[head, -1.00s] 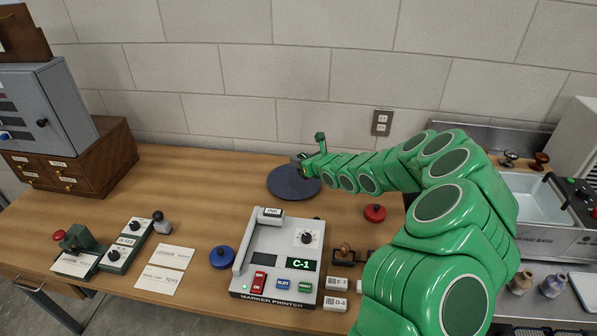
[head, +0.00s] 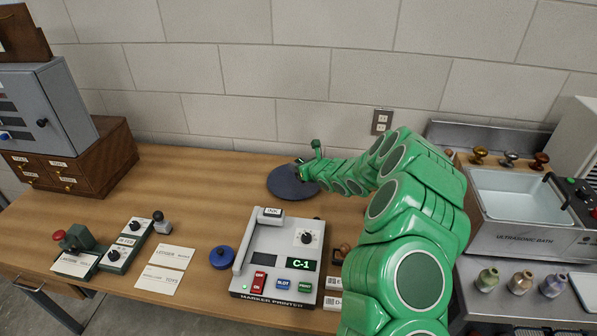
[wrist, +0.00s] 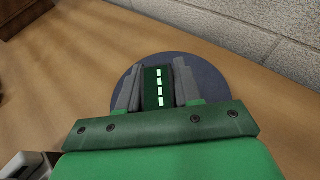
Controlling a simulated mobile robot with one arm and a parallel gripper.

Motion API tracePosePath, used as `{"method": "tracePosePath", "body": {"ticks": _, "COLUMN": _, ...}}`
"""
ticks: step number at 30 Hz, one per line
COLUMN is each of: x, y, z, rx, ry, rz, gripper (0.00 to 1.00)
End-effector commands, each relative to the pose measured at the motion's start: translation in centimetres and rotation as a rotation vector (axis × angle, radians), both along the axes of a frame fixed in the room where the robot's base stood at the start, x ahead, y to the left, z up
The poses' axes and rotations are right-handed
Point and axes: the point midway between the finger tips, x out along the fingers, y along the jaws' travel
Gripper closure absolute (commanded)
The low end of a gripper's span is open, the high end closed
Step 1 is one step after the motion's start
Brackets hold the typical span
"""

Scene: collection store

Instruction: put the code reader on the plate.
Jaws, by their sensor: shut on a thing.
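The plate is a dark blue-grey disc (head: 283,187) lying flat on the wooden bench near the wall; it also shows in the wrist view (wrist: 209,75). My gripper (head: 301,169) is over the plate. In the wrist view my gripper (wrist: 158,92) has its two grey fingers closed on a dark green piece with pale bars (wrist: 158,76), which I take to be the code reader. The plate lies behind and around it in that view. I cannot tell whether the code reader touches the plate. My gripper mostly hides it in the head view.
Paper cards (head: 175,257) and a switch box (head: 122,250) are further left. A wooden drawer cabinet (head: 90,165) is at left. An ultrasonic bath (head: 515,200) is at right.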

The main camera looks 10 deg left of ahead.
Motion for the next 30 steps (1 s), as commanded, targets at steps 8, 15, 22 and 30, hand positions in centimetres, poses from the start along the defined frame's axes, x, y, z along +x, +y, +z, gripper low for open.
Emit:
{"method": "tracePosePath", "body": {"ticks": 8, "x": 0.0, "y": 0.0, "z": -2.7, "rx": 0.0, "ry": -0.001, "rz": 0.001, "gripper": 1.0}}
{"method": "tracePosePath", "body": {"ticks": 15, "x": 0.0, "y": 0.0, "z": -2.8, "rx": 0.001, "ry": -0.001, "rz": 0.0, "gripper": 1.0}}
{"method": "tracePosePath", "body": {"ticks": 22, "x": 0.0, "y": 0.0, "z": -3.1, "rx": 0.001, "ry": -0.001, "rz": 0.0, "gripper": 0.57}}
{"method": "tracePosePath", "body": {"ticks": 30, "x": 0.0, "y": 0.0, "z": -3.1, "rx": 0.0, "ry": 0.0, "rz": 0.0, "gripper": 0.41}}
